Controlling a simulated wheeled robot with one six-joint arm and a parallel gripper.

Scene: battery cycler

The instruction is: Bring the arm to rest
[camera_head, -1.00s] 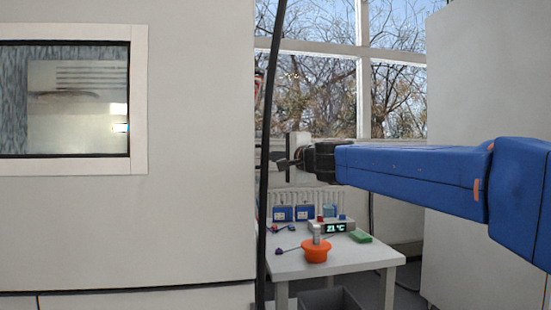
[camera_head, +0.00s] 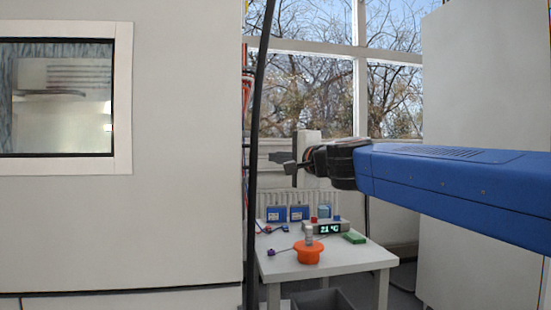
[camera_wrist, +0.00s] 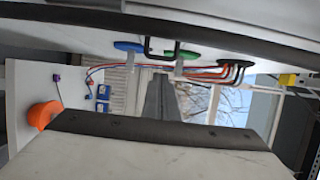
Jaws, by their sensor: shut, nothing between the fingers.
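My blue arm (camera_head: 450,180) reaches in from the right in the head view, roughly level, well above the white table. My gripper (camera_head: 287,168) is at its left end, beside the dark vertical post and in front of the window. It is shut and holds nothing. In the wrist view my gripper (camera_wrist: 162,92) shows as a dark grey wedge pointing up the picture, close to a pale panel with coloured discs and cables.
A large pale cabinet (camera_head: 190,200) with a window stands left. A green disc (camera_wrist: 183,54) shows in the wrist view.

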